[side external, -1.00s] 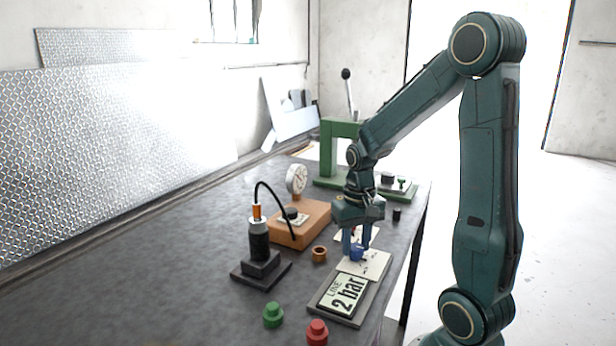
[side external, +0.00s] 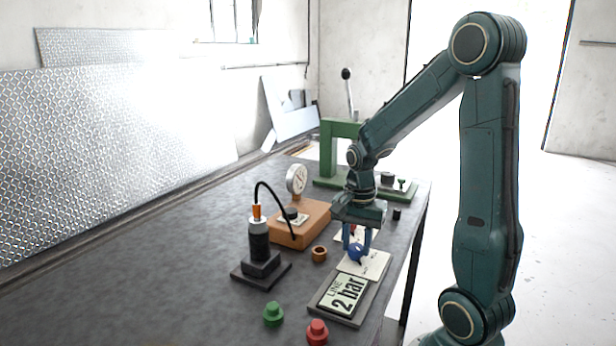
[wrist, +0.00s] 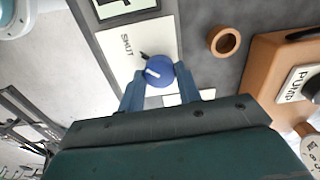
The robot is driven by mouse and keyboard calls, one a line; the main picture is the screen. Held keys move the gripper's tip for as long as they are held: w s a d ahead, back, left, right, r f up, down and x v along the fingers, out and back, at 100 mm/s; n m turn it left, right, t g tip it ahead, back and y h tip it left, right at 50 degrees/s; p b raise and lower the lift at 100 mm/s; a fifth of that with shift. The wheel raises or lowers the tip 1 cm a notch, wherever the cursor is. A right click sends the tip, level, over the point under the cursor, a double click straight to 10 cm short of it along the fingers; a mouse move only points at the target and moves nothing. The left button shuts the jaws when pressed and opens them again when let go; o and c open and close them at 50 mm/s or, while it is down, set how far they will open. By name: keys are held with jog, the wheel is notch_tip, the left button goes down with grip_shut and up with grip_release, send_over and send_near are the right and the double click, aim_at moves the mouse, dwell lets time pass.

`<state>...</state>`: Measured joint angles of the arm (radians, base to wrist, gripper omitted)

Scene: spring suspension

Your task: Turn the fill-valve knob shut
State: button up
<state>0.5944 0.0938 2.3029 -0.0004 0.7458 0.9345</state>
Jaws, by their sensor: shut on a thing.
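The fill-valve knob (wrist: 160,75) is round and blue with a white pointer line. The knob sits on a pale plate (wrist: 164,38) marked SHUT, with a small black mark between the word and the knob. My gripper (wrist: 160,86) is shut on the knob, one blue finger on each side. In the side view the knob (side external: 357,254) shows under my gripper (side external: 358,243), partly hidden by the fingers.
A "LINE 2 bar" display (side external: 344,296) lies in front of the plate. An orange pump box (side external: 312,222) with a gauge, an orange ring (side external: 319,254) and a black cylinder with a hose (side external: 259,241) stand left. Green (side external: 273,315) and red (side external: 317,332) knobbed pieces are nearer.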

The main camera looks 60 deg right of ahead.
aim_at(356, 247)
dwell(0.3)
jog(key=o, duration=1)
jog(key=shift+c, duration=0.2)
jog(key=shift+r, duration=0.1)
notch_tip(356, 247, up, 14)
dwell(0.5)
jog(key=s+a+n+t, duration=0.2)
jog(key=s+a+n, duration=0.1)
jog(key=a+n, duration=0.5)
jog(key=s+a+f+n+t, duration=0.1)
jog(key=s+a+n+t, duration=0.2)
jog(key=a+n, duration=0.5)
jog(key=shift+s+a+n+t, duration=0.3)
jog(key=shift+s+n, duration=0.05)
jog(key=shift+n, duration=0.45)
